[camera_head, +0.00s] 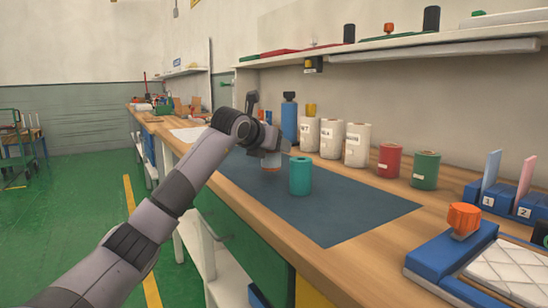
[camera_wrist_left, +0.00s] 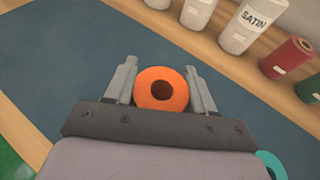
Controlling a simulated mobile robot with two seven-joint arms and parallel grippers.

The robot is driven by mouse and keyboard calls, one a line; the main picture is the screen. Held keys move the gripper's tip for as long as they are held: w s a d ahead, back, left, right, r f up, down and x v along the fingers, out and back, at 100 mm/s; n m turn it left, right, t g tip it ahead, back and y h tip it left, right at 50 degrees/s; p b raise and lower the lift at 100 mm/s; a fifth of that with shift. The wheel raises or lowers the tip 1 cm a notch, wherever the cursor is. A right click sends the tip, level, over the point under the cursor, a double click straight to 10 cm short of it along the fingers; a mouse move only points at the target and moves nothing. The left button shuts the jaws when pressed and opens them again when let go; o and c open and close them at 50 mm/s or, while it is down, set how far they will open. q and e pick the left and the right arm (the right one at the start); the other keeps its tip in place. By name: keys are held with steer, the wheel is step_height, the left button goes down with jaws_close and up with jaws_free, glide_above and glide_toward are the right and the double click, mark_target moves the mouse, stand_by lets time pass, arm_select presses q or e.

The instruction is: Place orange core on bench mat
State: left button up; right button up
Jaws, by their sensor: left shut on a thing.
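The orange core (camera_wrist_left: 178,82) is a short hollow cylinder between the two fingers of my left gripper (camera_wrist_left: 162,84), which is shut on it. In the head view the core (camera_head: 271,169) shows only in part below my left gripper (camera_head: 271,158), over the dark blue bench mat (camera_head: 340,212). The mat also fills much of the left wrist view (camera_wrist_left: 60,70). I cannot tell whether the core touches the mat. A teal roll (camera_head: 300,176) stands upright on the mat, just right of the gripper. My right gripper is not in view.
White rolls (camera_head: 356,145), a red roll (camera_head: 390,160) and a green roll (camera_head: 425,169) stand along the back of the bench. A blue bottle (camera_head: 289,120) stands behind the gripper. A blue tray with an orange knob (camera_head: 464,219) is at front right. The mat's front right is clear.

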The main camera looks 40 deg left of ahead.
arm_select(q)
steer(key=shift+f, duration=0.95)
steer(key=shift+r, duration=0.1)
steer(key=o, duration=0.7)
steer(key=shift+f, duration=0.25)
steer(key=o, duration=0.4)
